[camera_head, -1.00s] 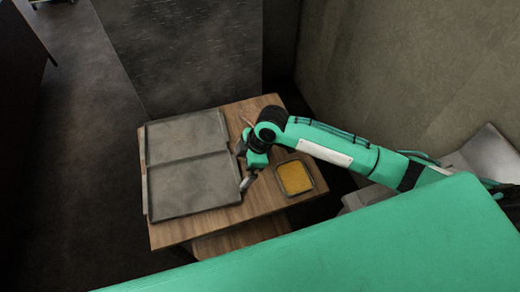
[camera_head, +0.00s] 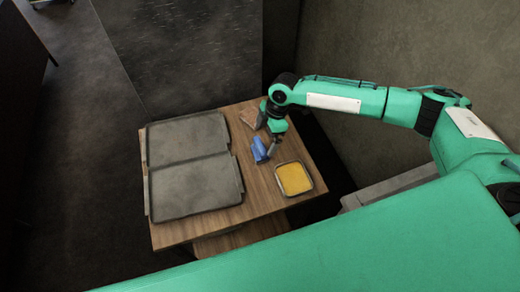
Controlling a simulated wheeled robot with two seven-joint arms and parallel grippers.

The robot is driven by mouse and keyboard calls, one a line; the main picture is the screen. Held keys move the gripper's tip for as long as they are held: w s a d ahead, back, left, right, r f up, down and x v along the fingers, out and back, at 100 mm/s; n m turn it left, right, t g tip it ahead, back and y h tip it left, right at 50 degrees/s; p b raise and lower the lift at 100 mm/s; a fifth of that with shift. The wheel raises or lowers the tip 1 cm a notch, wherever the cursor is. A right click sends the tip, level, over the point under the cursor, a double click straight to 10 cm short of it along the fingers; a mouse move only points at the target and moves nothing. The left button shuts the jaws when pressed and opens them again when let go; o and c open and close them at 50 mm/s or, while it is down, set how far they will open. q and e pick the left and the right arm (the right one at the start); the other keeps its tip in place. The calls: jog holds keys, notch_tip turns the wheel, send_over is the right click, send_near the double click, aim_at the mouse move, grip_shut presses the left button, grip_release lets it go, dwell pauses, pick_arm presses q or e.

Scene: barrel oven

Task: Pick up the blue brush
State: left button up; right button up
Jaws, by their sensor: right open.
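The blue brush (camera_head: 259,151) lies on the wooden table, between the grey trays and the dish of yellow contents. My right gripper (camera_head: 269,143) is just above and to the right of the brush, close to its upper end. It is open. Its fingers are small and partly hidden, and I cannot tell whether they touch the brush. My left gripper is out of view.
Two grey trays (camera_head: 190,187) lie on the left of the wooden table (camera_head: 265,196). A square dish with yellow contents (camera_head: 294,178) stands at the right. A small brownish item (camera_head: 249,117) lies near the back. A wall rises at the right.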

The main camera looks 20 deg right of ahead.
aim_at(261, 145)
jog(key=x, duration=0.2)
jog(key=shift+a+f, duration=0.1)
jog(key=shift+f, duration=0.3)
jog(key=p+x, duration=0.2)
jog(key=x, duration=0.2)
jog(key=shift+w+a+f+p, duration=0.1)
jog(key=shift+a+f+p, duration=0.05)
jog(key=shift+f+p, duration=0.15)
jog(key=shift+f, duration=0.25)
jog(key=c, duration=1.1)
jog(key=shift+o, duration=0.2)
jog(key=shift+r, duration=0.1)
notch_tip(261, 145, up, 20)
jog(key=b, duration=0.4)
